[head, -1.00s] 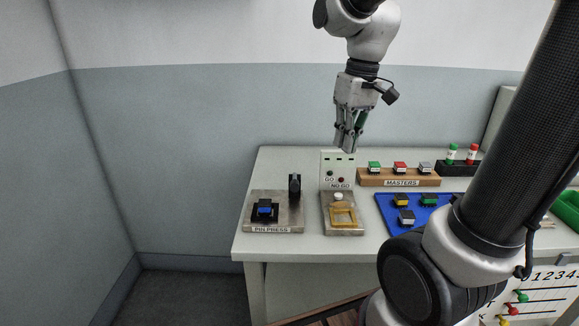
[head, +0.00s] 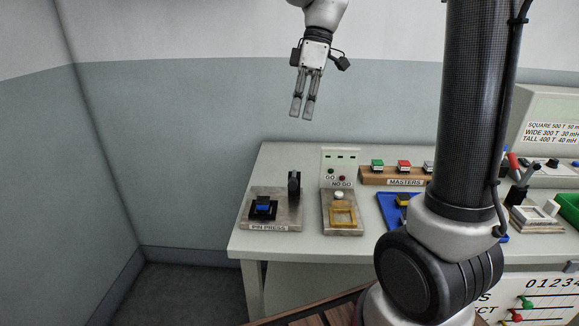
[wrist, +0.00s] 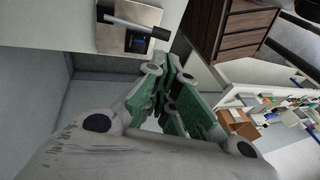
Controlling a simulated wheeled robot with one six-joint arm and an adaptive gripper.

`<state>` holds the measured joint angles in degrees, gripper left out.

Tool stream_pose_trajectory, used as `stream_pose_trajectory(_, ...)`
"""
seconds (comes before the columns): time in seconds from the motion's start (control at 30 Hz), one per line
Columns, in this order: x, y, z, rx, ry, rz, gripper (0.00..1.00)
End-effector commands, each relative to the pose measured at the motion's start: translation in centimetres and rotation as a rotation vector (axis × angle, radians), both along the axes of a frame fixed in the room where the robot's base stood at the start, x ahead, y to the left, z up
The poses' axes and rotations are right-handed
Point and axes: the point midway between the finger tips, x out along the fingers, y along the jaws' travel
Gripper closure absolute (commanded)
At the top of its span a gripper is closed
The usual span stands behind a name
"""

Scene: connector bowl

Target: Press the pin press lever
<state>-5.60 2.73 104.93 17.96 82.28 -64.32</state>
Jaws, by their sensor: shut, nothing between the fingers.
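The pin press (head: 283,222) is a grey metal plate at the left end of the bench, labelled PIN PRESS. A blue connector (head: 263,208) sits in its black holder. The black lever (head: 294,184) stands up at the back right of the plate. My gripper (head: 302,115) is shut and empty, pointing down in the air above and behind the press, apart from the lever. In the wrist view the press plate (wrist: 112,38) is at the upper left, with the lever (wrist: 140,27) crossing above the blue connector (wrist: 138,42). My gripper's fingers (wrist: 172,75) show in the middle.
A go/no-go gauge (head: 342,222) with a yellow frame stands right of the press, before a white indicator panel (head: 338,165). The wooden MASTERS rack (head: 385,176) and blue tray (head: 389,208) are farther right. Space above the press is clear.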

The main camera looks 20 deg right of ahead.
Motion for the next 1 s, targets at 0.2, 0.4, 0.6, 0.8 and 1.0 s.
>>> stream_pose_trajectory(0.2,-0.4,0.5,-1.6,-0.001,0.004,0.000,1.00)
stream_pose_trajectory(0.4,-1.2,1.7,-5.4,-0.001,0.006,0.001,1.00)
stream_pose_trajectory(0.6,-2.0,2.9,-9.4,-0.001,0.004,0.001,1.00)
stream_pose_trajectory(0.8,-2.5,3.7,-12.1,0.000,0.003,-0.001,1.00)
stream_pose_trajectory(1.0,-2.6,4.0,-13.1,-0.001,0.001,-0.001,1.00)
